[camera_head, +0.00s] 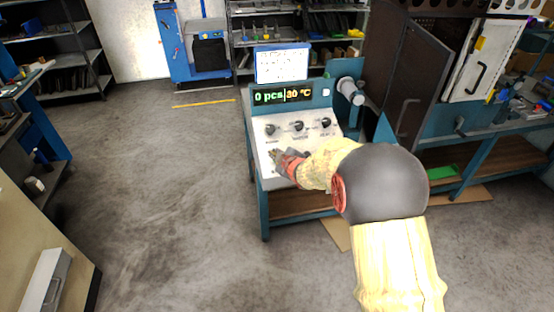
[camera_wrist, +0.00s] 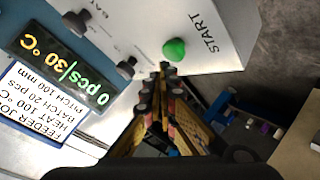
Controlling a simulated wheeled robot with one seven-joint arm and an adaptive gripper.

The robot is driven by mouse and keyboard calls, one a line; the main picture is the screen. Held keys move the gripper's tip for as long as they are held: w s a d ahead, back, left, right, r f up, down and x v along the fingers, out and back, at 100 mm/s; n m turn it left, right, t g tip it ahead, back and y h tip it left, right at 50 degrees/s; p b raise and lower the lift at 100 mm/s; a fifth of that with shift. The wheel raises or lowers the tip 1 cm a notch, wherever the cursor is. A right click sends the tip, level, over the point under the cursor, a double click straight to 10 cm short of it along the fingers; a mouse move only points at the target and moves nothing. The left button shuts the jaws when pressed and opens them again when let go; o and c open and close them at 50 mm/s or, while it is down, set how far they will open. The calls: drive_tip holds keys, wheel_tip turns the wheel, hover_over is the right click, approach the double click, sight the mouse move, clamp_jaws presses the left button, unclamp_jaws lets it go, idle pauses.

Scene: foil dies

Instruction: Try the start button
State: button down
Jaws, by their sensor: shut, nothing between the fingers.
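The green start button (camera_wrist: 174,49) sits on the white sloped panel (camera_wrist: 212,22) beside the printed word START in the wrist view. In the head view I cannot make the button out; my gripper covers that part of the panel (camera_head: 259,143). My gripper (camera_wrist: 163,69) is shut and empty, its fingertips close beside the button in the wrist view. I cannot tell whether they touch it or the panel. The head view shows my gripper (camera_head: 274,155) over the panel's lower left. The display (camera_head: 283,95) reads 0 pcs and 30 °C.
Dark knobs (camera_head: 298,125) stand on the panel above my gripper. A white notice (camera_head: 281,66) stands above the display. A roller (camera_head: 350,91) and a dark cabinet (camera_head: 405,75) are at the right. The floor to the left (camera_head: 170,180) is clear.

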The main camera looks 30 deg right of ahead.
drive_tip(key=shift+w+f+b, duration=0.1)
drive_tip(key=shift+f+b, duration=0.35)
drive_tip(key=shift+w+d+f+b, duration=0.1)
drive_tip(key=shift+w+f+b, duration=0.05)
drive_tip(key=shift+f+b, duration=0.35)
idle(0.8)
drive_tip(key=shift+r, duration=0.15)
drive_tip(key=shift+s+r+p, duration=0.25)
drive_tip(key=shift+r+p, duration=0.35)
drive_tip(key=shift+r, duration=0.2)
drive_tip(key=shift+r, duration=0.1)
drive_tip(key=r+p, duration=0.1)
drive_tip(key=s+r+p, duration=0.1)
drive_tip(key=r, duration=0.1)
drive_tip(key=r+p, duration=0.1)
drive_tip(key=shift+s+a+r, duration=0.25)
drive_tip(key=shift+a+r, duration=0.05)
idle(0.8)
